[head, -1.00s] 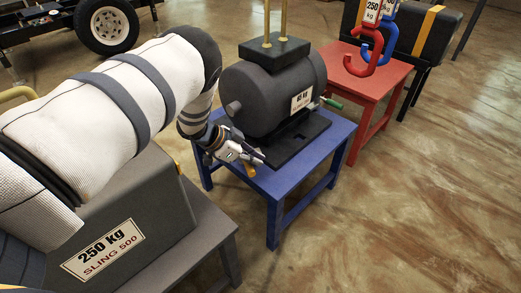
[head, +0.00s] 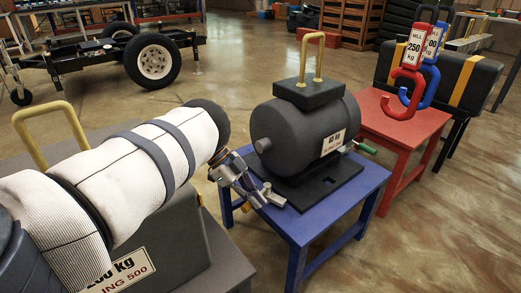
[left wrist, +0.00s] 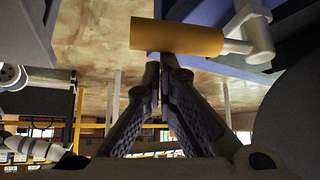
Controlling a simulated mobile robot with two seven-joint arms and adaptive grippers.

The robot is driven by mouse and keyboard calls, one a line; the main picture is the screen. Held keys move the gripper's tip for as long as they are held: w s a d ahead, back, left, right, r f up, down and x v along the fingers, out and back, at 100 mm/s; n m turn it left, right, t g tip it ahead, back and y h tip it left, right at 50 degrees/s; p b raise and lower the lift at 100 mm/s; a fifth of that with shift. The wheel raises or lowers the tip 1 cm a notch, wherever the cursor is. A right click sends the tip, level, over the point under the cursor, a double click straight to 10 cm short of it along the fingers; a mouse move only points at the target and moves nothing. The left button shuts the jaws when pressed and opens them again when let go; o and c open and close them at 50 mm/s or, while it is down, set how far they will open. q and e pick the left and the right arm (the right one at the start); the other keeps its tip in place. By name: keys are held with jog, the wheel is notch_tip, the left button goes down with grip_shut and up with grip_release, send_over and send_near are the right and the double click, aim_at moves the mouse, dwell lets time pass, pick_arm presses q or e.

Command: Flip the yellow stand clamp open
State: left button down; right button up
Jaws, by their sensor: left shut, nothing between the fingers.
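The yellow stand clamp shows its yellow cylindrical handle (head: 246,207) at the left edge of the blue stand (head: 306,222), in front of the dark grey drum (head: 303,135). In the left wrist view the yellow handle (left wrist: 178,38) lies across the top, with a pale metal rod running right to a grey bracket (left wrist: 251,30). My left gripper (head: 254,194) is at the handle, its fingers shut with nothing between them. In the left wrist view its fingertips (left wrist: 164,64) meet at the handle's lower edge; whether they touch it I cannot tell. My right gripper is not in view.
A green-handled clamp (head: 367,148) is on the drum's far side. A red stand (head: 402,135) with red and blue hooks (head: 403,100) stands behind right. A dark grey weight block (head: 160,245) is under my left arm. The floor at front right is clear.

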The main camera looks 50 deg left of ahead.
pick_arm(q)
jog(key=shift+s+a, duration=0.15)
jog(key=shift+a, duration=0.25)
dwell(0.3)
jog(key=d+r+p, duration=0.2)
jog(key=d+p, duration=0.1)
jog(key=d, duration=0.1)
jog(key=a+r, duration=0.6)
jog(key=shift+s+a, duration=0.2)
jog(key=shift+a, duration=0.05)
jog(key=shift+r, duration=0.1)
